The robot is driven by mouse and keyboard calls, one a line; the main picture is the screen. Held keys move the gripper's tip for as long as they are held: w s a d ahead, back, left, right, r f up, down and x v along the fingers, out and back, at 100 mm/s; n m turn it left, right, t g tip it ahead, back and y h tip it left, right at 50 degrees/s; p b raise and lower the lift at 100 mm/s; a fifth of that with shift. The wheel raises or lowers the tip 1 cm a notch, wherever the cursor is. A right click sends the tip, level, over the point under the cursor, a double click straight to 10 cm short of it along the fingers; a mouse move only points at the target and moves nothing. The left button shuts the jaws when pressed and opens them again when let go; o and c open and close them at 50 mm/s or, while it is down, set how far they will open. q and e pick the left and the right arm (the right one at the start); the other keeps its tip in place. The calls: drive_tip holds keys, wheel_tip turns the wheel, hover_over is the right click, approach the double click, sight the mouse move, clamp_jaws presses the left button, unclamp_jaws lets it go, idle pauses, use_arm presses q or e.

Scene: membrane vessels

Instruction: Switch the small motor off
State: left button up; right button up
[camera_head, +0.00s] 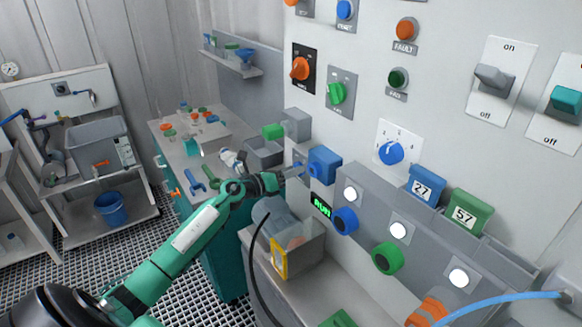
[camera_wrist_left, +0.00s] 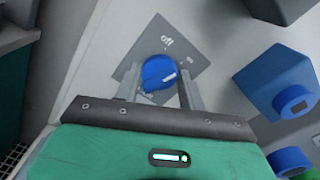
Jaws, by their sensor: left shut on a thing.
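A blue rotary knob (camera_wrist_left: 158,72) sits on a grey plate (camera_wrist_left: 185,45) in the left wrist view. The plate reads "off" above the knob, with a smaller mark to the right. A pale mark shows on the knob; I cannot tell which label it points to. My left gripper (camera_wrist_left: 160,88) is shut on this knob, one finger on each side. In the head view my left gripper (camera_head: 300,170) reaches the wall panel beside a blue box, and hides the knob. A small green display (camera_head: 321,206) appears to read "RUN". My right gripper is not in view.
A blue box (camera_head: 325,165) juts out right beside my gripper. A grey ledge with blue (camera_head: 345,221) and green (camera_head: 387,258) round fittings runs to the right.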

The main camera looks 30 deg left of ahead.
use_arm(q)
drive_tip(key=shift+a+n+p, duration=0.1)
drive_tip(key=shift+n+p, duration=2.8)
drive_tip(key=shift+n, duration=1.6)
drive_tip(key=o, duration=1)
drive_tip(key=shift+f, duration=0.1)
drive_tip(key=shift+c, duration=0.2)
drive_tip(key=shift+s, duration=0.1)
